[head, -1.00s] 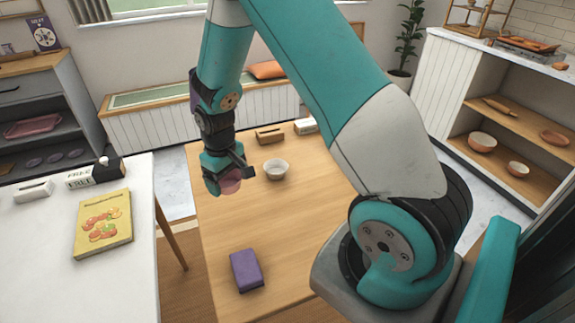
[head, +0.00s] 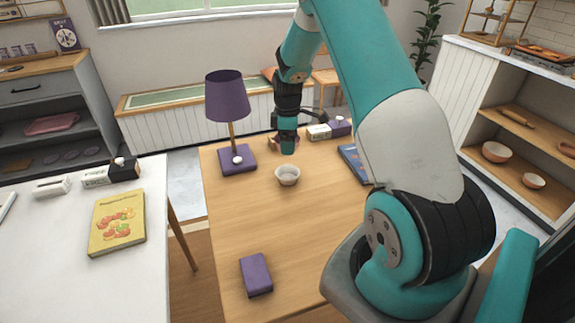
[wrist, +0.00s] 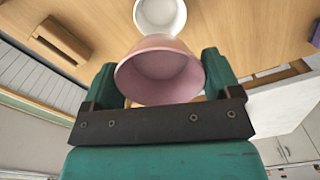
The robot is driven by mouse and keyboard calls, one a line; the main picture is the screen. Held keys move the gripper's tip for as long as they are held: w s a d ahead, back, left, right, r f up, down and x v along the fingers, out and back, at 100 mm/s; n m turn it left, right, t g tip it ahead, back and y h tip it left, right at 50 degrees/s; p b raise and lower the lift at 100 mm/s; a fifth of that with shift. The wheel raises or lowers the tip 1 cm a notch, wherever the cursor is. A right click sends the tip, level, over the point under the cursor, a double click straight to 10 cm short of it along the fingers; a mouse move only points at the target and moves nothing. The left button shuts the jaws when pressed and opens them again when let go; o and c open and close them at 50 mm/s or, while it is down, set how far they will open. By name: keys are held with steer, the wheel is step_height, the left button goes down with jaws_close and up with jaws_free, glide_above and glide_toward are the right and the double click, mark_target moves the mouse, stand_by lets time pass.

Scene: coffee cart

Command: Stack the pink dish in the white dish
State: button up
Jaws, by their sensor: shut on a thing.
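The white dish (head: 288,175) stands upright and empty on the wooden table (head: 235,215). It also shows at the top of the wrist view (wrist: 160,12). My gripper (head: 287,149) is above the table, on the far side of the white dish. In the wrist view my gripper's two fingers are shut on the pink dish (wrist: 160,78), which sits between them with its inside partly visible. The pink dish is apart from the white dish. In the head view the pink dish is mostly hidden by my gripper.
A purple lamp (head: 228,97) stands left of my gripper. A blue book (head: 354,163) lies right of the white dish. A purple block (head: 256,275) lies in front; the table between is clear.

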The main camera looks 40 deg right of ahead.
step_height(320, 180, down, 10)
steer(key=shift+r+p, duration=0.1)
steer(key=shift+p, duration=0.4)
steer(key=shift+f+b, duration=0.5)
steer(key=shift+f, duration=0.05)
